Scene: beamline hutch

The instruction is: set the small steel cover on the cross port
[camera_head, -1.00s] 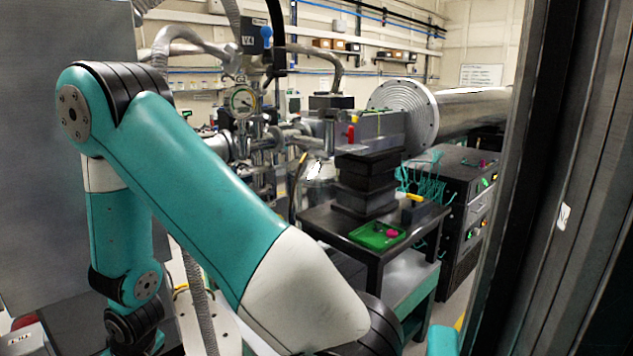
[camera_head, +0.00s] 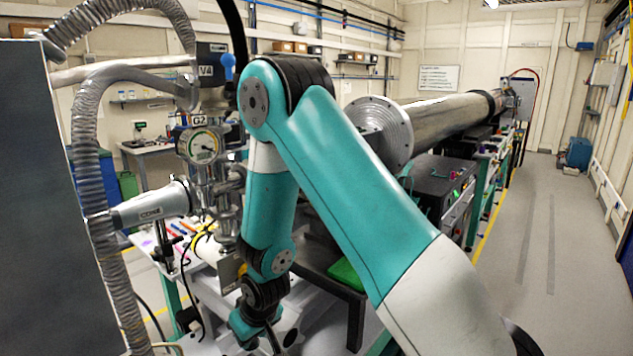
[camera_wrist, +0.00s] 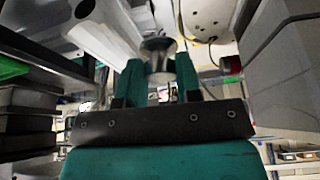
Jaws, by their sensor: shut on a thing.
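In the wrist view my gripper (camera_wrist: 158,72) has its two teal fingers closed on a small round shiny steel piece, which looks like the steel cover (camera_wrist: 157,46). The piece stands out at the fingertips, clear of other surfaces as far as I can see. In the head view my wrist hangs low at the bottom centre, and the cover cannot be made out there. The steel vacuum cross (camera_head: 228,190) stands left of my arm, below a round dial gauge (camera_head: 203,147). Which of its openings is the cross port I cannot tell; my arm hides part of it.
A ribbed hose (camera_head: 92,190) and a dark panel (camera_head: 40,200) close off the left. A large steel tube (camera_head: 445,118) runs to the back. A green tray (camera_head: 346,272) is partly behind my arm. The floor (camera_head: 550,240) at the right is clear.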

